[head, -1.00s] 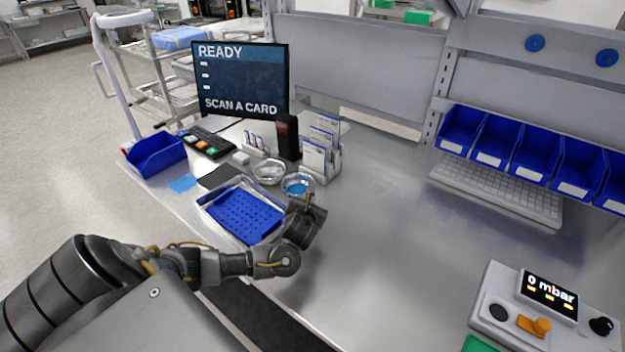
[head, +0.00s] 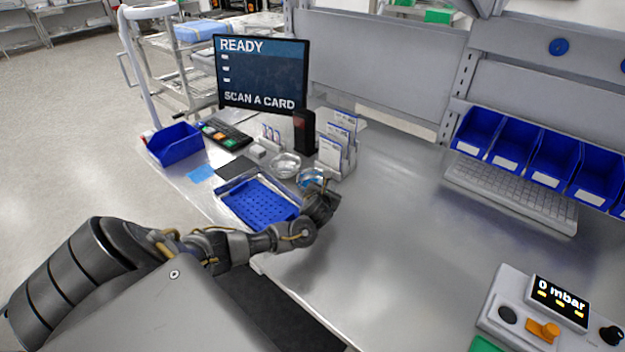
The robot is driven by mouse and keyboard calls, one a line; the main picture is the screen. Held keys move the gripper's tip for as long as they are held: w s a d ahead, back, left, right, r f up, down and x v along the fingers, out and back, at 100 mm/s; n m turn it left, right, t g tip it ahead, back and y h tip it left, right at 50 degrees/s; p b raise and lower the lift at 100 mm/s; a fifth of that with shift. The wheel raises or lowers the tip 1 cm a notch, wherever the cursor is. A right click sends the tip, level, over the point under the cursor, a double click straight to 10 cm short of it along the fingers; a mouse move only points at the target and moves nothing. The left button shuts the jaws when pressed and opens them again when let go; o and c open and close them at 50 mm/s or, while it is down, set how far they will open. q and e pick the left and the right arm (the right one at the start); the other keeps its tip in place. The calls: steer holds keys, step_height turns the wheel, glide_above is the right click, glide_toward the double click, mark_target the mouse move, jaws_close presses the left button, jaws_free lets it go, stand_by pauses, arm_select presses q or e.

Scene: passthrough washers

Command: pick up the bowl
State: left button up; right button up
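Two small clear bowls stand side by side on the metal bench in the head view. One bowl (head: 285,165) looks pale inside; the other bowl (head: 309,176) has something blue in it. My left gripper (head: 324,187) is at the near right side of the bowl with blue and covers part of it. Its fingers are small and partly hidden, so I cannot tell whether they are open or touch the rim. My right gripper is out of view.
A blue perforated tray (head: 262,203) lies just left of my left gripper. A card rack (head: 337,145) and a dark upright device (head: 304,132) stand behind the bowls. A control box (head: 545,310) is at front right. The bench middle is clear.

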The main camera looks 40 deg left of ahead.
arm_select(q)
steer(key=shift+x, duration=1.8)
jaws_close()
